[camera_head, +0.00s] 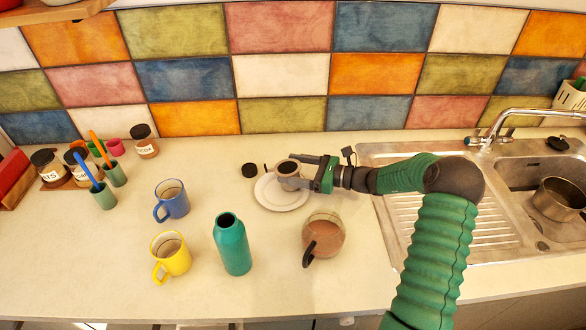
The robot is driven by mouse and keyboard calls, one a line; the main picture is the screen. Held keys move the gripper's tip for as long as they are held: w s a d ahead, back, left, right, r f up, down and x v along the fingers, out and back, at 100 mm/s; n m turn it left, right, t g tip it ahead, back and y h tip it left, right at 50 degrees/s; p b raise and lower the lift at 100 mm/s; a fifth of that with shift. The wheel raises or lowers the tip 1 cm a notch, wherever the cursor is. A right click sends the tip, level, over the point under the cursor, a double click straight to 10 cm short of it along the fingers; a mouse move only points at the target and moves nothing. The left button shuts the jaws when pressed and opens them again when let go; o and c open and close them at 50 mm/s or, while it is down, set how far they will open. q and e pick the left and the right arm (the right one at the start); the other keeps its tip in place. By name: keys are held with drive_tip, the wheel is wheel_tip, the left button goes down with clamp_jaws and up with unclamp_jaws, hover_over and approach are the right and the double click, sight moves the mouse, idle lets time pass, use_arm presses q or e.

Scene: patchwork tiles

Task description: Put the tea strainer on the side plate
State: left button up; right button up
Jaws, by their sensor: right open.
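A white side plate (281,204) lies on the counter near the back middle. A small round cup-shaped thing with a dark inside, which looks like the tea strainer (287,168), is over the plate's back part. My right gripper (293,171) reaches in from the right over the plate. Its jaws are open, with one finger on either side of the strainer. I cannot tell whether the strainer rests on the plate or whether a finger touches it. My left gripper is out of view.
A glass pot of brown liquid (324,233), a teal bottle (232,245), a blue mug (171,200) and a yellow mug (171,256) stand nearby. The sink (520,185) is at the right.

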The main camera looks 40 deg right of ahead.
drive_tip(key=v, duration=1.2)
drive_tip(key=shift+d, duration=0.1)
